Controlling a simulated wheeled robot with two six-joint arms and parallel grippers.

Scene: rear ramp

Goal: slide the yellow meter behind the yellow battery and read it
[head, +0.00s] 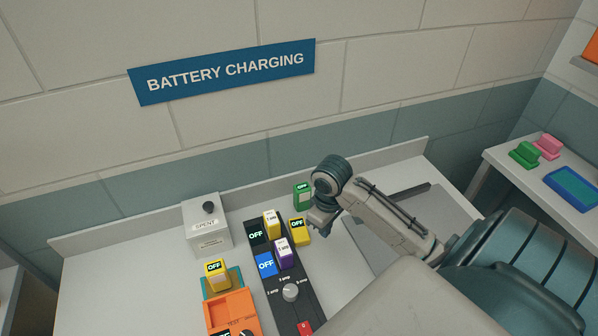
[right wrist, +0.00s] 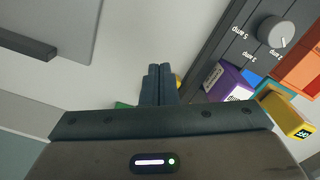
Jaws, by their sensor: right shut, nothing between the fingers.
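A yellow battery (head: 271,222) with a white label stands in the dark charger (head: 298,316), behind a purple battery (head: 286,254). A small yellow meter (head: 299,232) with a dark OFF screen is just right of the yellow battery. Another yellow block with an OFF screen (head: 217,270) is on a teal base at left. My right gripper (head: 316,224) is beside the yellow meter, shut and empty. In the right wrist view its closed fingers (right wrist: 158,84) hide most of a yellow thing (right wrist: 178,80). Whether they touch it I cannot tell. My left gripper is out of view.
A green block with an OFF screen (head: 302,197) stands behind the yellow meter. A grey box marked SPENT (head: 207,232) is at back left. An orange device (head: 230,312) is in front left. A grey plate (head: 400,222) lies right, partly under my arm.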

